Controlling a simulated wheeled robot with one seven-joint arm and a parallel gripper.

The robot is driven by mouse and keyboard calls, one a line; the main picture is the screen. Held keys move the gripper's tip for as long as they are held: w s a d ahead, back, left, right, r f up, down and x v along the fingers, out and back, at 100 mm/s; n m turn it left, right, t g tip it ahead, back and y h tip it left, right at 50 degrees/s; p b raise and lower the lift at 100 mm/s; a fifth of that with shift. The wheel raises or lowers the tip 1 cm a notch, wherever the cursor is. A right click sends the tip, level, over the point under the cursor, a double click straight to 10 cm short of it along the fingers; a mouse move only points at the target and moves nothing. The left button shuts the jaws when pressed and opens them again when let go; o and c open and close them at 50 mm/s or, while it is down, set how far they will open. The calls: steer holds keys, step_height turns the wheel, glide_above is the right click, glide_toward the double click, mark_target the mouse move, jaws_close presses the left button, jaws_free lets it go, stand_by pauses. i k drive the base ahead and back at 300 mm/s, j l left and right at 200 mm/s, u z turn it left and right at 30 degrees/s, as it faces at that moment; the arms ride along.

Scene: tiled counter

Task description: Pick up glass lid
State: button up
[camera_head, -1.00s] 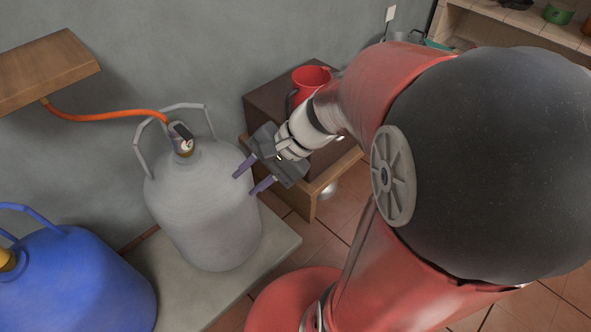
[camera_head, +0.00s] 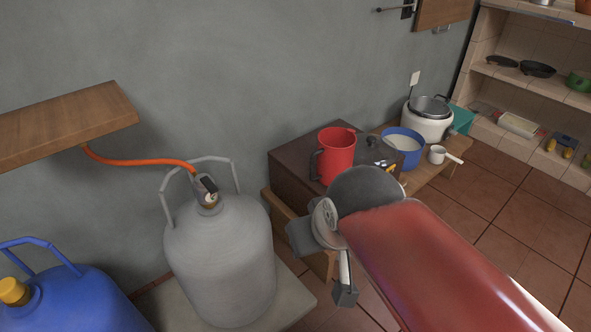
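I cannot make out a glass lid for certain. A lid-like round top with a dark handle (camera_head: 430,104) sits on a white cooker (camera_head: 427,124) at the back right, on a low wooden bench; its material is too small to tell. My red arm reaches in from the lower right, and its dark joint covers part of the space before the bench. Nothing is seen held.
A red jug (camera_head: 337,156) stands on a dark cabinet, left of a blue bowl (camera_head: 403,146) and a white ladle-like pot (camera_head: 438,155). Grey (camera_head: 222,262) and blue (camera_head: 75,302) gas bottles stand left. A wooden shelf (camera_head: 65,122) juts from the wall. Tiled floor at right is free.

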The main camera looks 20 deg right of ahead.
mark_target(371, 150)
steer(key=z, duration=1.4)
